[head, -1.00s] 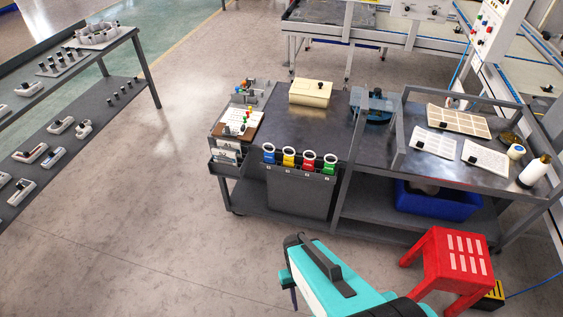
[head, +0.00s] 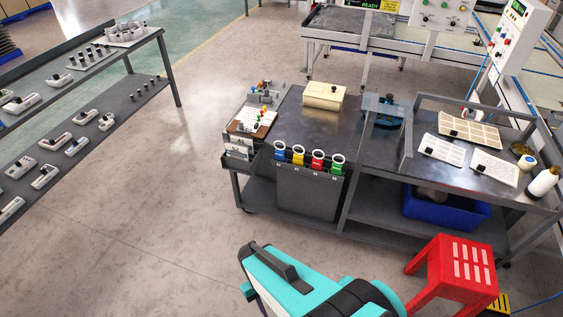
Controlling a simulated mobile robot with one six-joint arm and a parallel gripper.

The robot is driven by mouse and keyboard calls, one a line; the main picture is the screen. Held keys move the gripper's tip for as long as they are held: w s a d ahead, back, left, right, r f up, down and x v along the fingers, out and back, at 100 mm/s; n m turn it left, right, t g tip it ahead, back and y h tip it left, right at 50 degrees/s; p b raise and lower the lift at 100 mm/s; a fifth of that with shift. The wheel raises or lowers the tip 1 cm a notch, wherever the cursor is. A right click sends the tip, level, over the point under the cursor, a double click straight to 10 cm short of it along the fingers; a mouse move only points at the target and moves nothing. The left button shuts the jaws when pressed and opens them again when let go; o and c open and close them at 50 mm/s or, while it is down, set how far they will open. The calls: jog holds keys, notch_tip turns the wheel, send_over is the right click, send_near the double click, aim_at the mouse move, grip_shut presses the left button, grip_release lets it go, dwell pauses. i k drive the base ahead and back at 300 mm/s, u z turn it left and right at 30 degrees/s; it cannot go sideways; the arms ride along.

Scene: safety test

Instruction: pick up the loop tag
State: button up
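Several tags with white ring loops hang in a row on the front edge of the grey cart: a blue one (head: 280,155), a yellow one (head: 299,159), a red one (head: 318,162) and a green one (head: 337,164). Their rings stand up above the rim of a dark grey bin (head: 308,190). Which of them is the loop tag of the task, I cannot tell. My teal and black arm shows at the bottom middle, on the floor side of the cart and apart from the tags. My gripper's fingers do not show.
The dark cart top (head: 300,118) carries a cream box (head: 323,96) and a clipboard (head: 252,122). A red stool (head: 455,270) stands right of my arm, and a blue crate (head: 447,210) sits on the lower shelf. Bare floor (head: 150,200) lies to the left.

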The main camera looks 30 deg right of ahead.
aim_at(298, 158)
jog(key=z, duration=0.25)
jog(key=k, duration=0.2)
jog(key=u, duration=2.7)
jog(key=k, duration=0.6)
jog(key=z, duration=0.65)
